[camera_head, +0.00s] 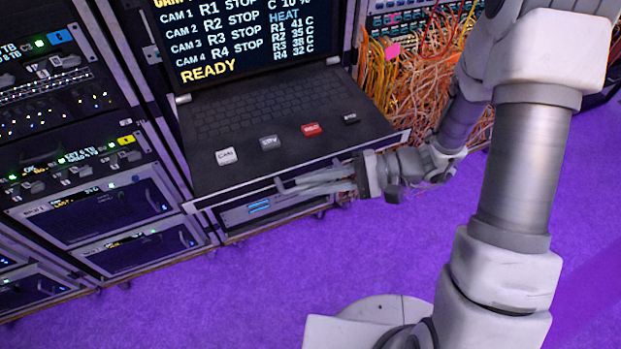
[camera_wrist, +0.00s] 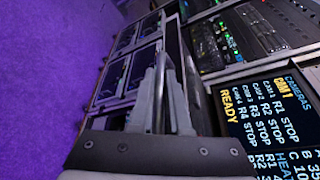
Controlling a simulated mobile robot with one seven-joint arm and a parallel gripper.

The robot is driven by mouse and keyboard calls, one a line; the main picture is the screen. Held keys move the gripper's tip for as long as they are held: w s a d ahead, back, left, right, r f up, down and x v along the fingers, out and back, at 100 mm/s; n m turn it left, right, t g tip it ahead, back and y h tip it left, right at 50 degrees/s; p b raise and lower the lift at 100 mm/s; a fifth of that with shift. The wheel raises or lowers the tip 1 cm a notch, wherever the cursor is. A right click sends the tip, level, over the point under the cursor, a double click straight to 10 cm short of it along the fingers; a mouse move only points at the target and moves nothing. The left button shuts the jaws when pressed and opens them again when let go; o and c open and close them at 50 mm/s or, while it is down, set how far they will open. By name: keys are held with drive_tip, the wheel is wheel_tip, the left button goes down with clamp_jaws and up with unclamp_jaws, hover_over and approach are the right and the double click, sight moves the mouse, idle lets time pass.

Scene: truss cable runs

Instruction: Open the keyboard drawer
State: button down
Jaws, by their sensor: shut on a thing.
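The keyboard drawer (camera_head: 290,122) is a dark tray with a keyboard and several large keys, below a lit screen (camera_head: 255,35). It stands out in front of the rack, and its top is in plain view. My gripper (camera_head: 283,185) reaches in from the right along the drawer's front edge. Its grey fingers are shut on the drawer's front handle, which they mostly hide. In the wrist view, my gripper's fingers (camera_wrist: 162,75) lie on either side of a thin bar by the dark drawer front (camera_wrist: 184,75).
Rack units (camera_head: 95,200) with lit panels stand at the left. A unit with a blue label (camera_head: 262,208) sits below the drawer. Loose orange cables (camera_head: 420,75) hang at the right, close behind my arm. The purple floor (camera_head: 250,285) in front is clear.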

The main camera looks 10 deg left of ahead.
drive_tip(key=c, duration=0.9)
unclamp_jaws()
drive_tip(key=shift+w, duration=0.1)
drive_tip(key=v, duration=1.7)
drive_tip(key=shift+w+d, duration=0.15)
drive_tip(key=shift+r, duration=0.1)
